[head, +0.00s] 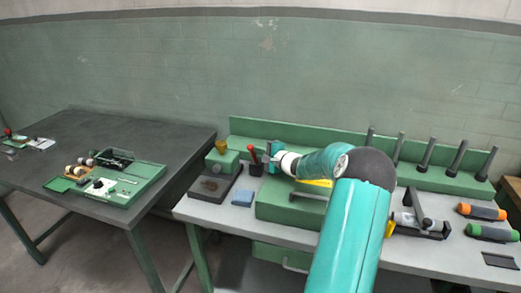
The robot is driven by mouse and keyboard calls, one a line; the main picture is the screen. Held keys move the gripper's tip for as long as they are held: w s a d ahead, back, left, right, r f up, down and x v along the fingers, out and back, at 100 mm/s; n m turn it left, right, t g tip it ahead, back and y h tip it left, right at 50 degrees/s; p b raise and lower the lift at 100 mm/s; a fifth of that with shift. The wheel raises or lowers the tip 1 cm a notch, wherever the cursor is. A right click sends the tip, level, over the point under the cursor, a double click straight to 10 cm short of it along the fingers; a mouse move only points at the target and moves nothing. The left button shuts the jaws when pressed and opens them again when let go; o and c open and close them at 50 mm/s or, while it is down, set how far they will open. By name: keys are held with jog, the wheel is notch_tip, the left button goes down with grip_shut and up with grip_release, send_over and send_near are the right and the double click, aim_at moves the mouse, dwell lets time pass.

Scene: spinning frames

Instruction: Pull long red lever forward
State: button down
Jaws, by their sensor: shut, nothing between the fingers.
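A slim red handle (253,154) stands tilted above a small black base (256,169) on the right-hand workbench. It is the only long red lever-like thing I see there. My gripper (266,160) is just right of the red handle, at the end of my teal arm. The fingers are small and partly hidden by the wrist. They appear shut and hold nothing. I cannot tell whether they touch the handle.
The grey workbench (222,213) carries a green block (283,207) under my arm. A dark tray (213,188) and blue pad (243,198) lie left. Several dark posts (426,153) stand behind right. A dark table (165,150) with a green case (130,181) is left.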

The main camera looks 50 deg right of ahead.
jog(key=shift+s+a+f, duration=0.1)
jog(key=shift+a+f, duration=0.25)
dwell(0.3)
jog(key=s, duration=0.4)
jog(key=s+r, duration=0.1)
jog(key=s, duration=0.4)
jog(key=s+r, duration=0.1)
jog(key=s, duration=0.3)
jog(key=shift+s+r, duration=0.15)
jog(key=shift+s, duration=0.2)
